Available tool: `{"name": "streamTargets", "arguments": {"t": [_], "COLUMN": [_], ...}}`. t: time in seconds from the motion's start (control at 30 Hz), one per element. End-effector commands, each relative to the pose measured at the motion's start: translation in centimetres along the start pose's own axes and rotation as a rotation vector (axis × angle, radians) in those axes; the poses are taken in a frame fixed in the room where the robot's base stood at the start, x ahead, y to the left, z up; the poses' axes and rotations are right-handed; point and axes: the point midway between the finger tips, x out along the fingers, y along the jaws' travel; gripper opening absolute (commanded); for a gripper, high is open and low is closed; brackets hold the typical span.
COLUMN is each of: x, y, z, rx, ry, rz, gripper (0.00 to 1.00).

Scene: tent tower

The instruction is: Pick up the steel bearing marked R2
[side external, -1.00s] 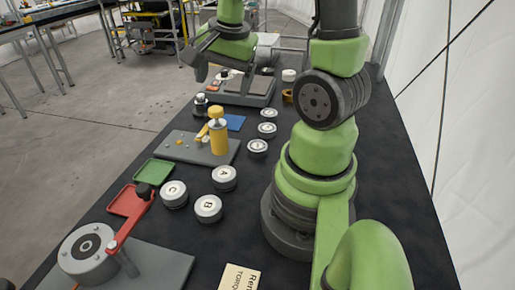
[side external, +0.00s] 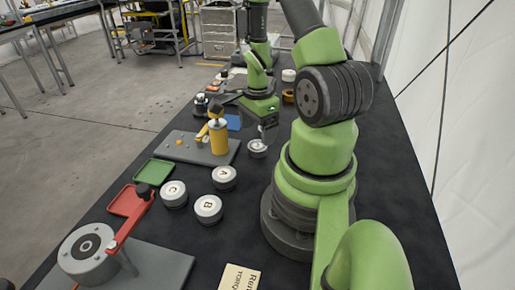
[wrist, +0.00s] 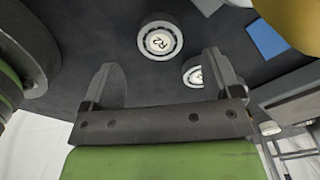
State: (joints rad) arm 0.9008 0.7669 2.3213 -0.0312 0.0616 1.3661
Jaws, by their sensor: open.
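The steel bearing marked R2 (wrist: 160,41) lies flat on the dark table in the wrist view, ahead of my gripper (wrist: 160,72) and roughly centred between its fingers. The gripper is open and empty, apart from the bearing. A second bearing (wrist: 193,71) shows in part behind the right finger; its mark is hard to read. In the side view my gripper hangs low over the row of small bearings, and only the nearest bearing (side external: 257,148) shows clearly. Its mark is unreadable there, and the others are hidden by my arm.
Larger round pieces marked A (side external: 224,178), B (side external: 208,209) and C (side external: 173,194) stand nearer the camera. A yellow cylinder (side external: 219,138) on a grey plate (side external: 180,148) is left of the bearings. A blue pad (wrist: 266,39) lies at right in the wrist view.

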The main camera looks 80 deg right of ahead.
Motion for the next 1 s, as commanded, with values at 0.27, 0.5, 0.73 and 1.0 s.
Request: {"name": "streamTargets", "arguments": {"t": [0.27,0.5,0.73,1.0], "x": [3.8,5.1,5.0,5.0], "y": [0.1,0.0,0.0,0.0], "z": [0.0,0.0,0.0,0.0], "rx": [0.000,0.000,0.000,0.000], "ry": [0.000,0.001,0.001,0.001], "rz": [0.005,0.000,0.000,0.000], "gripper": [0.84,0.84,0.70,0.26]}}
